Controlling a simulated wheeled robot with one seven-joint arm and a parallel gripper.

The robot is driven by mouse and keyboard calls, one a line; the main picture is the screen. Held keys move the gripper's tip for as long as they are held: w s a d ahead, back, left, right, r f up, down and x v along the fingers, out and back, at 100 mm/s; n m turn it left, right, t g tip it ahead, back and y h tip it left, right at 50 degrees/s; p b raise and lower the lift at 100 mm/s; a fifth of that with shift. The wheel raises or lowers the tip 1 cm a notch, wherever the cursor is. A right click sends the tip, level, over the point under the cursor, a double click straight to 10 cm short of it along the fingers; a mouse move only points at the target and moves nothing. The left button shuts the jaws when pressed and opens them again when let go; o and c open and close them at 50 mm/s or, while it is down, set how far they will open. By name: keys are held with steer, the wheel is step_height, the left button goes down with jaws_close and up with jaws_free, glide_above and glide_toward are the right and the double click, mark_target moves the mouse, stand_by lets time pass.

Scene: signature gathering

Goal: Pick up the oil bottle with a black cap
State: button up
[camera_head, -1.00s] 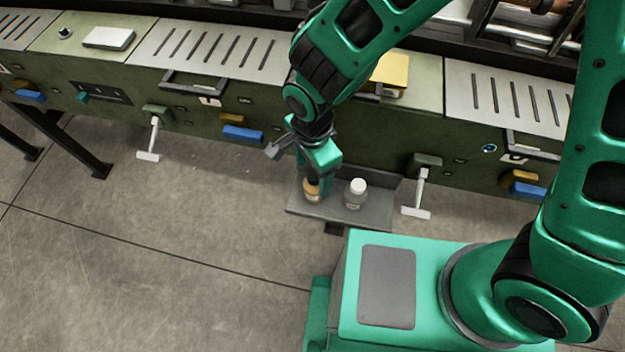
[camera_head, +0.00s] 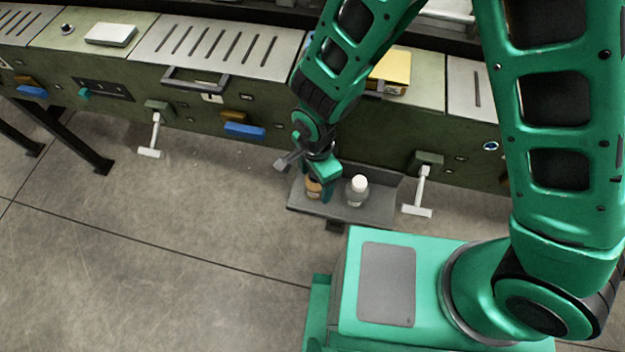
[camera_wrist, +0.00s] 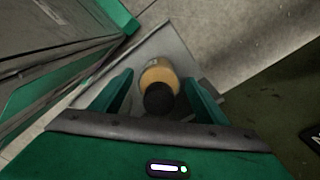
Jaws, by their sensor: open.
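The oil bottle (camera_wrist: 159,74) is amber with a black cap (camera_wrist: 159,98). In the wrist view it stands between the two green fingers of my gripper (camera_wrist: 160,92), with a gap on each side. In the head view the bottle (camera_head: 313,187) stands on the left part of a grey tray (camera_head: 375,213), partly hidden by my gripper (camera_head: 322,190). My gripper is open, pointing down around the bottle and not closed on it.
A grey bottle with a white cap (camera_head: 357,190) stands on the same tray, just right of my gripper. The green machine body (camera_head: 375,138) rises behind the tray. A white T-shaped handle (camera_head: 421,193) stands to the right. Open concrete floor lies to the left.

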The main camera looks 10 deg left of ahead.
steer(key=c, duration=1.2)
